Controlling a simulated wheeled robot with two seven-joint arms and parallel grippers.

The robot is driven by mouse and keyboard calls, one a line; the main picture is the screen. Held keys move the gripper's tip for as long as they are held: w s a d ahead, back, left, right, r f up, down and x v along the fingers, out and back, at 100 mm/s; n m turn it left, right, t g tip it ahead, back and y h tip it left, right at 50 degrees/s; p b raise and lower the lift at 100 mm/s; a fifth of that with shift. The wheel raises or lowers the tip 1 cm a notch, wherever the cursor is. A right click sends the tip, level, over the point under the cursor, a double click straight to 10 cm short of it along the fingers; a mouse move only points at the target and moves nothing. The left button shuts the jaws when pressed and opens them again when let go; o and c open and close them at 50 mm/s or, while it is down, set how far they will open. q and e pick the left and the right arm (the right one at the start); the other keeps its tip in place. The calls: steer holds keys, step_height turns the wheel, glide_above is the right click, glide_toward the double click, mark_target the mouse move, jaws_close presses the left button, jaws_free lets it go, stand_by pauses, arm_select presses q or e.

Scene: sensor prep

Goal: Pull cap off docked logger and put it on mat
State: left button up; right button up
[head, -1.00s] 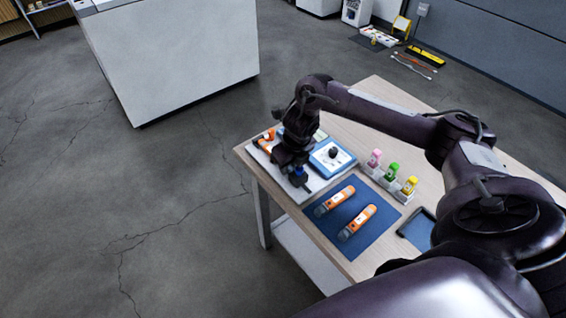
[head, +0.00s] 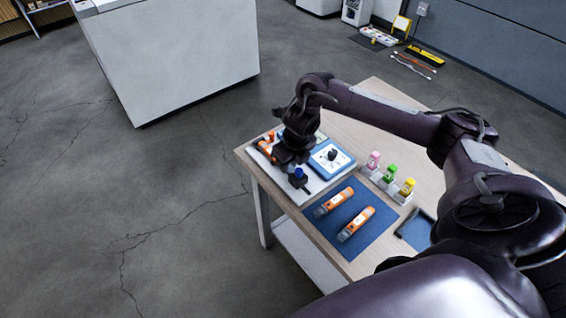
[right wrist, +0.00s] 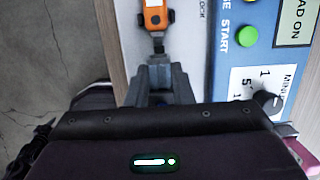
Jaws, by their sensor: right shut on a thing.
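The docked logger (head: 265,148), orange, lies on the white board at the table's left; its orange body (right wrist: 155,16) is at the top of the right wrist view, between black clips. A narrow metallic part shows between its body and my fingers. My right gripper (right wrist: 158,84) is shut on the grey cap at that end; the fingers mostly hide the cap, and I cannot tell whether it is apart from the logger. In the head view my right gripper (head: 291,158) is over the board. The blue mat (head: 376,236) holds two orange loggers with grey ends. My left gripper is not in view.
A blue device (head: 332,160) with a black knob stands right of the gripper. A dark blue knob-like thing (head: 299,177) is at the board's front. A rack with pink, green (head: 390,174) and yellow bottles and a blue tray (head: 418,230) are further right. The mat has bare room around its loggers.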

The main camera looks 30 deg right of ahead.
steer(key=shift+w+p+v, duration=0.2)
steer(key=shift+p+v, duration=0.5)
steer(key=shift+v, duration=0.25)
steer(key=shift+w+p+v, duration=0.2)
steer(key=shift+p+v, duration=0.45)
steer(key=shift+v, duration=0.25)
steer(key=shift+a+r, duration=0.1)
steer(key=shift+a, duration=0.1)
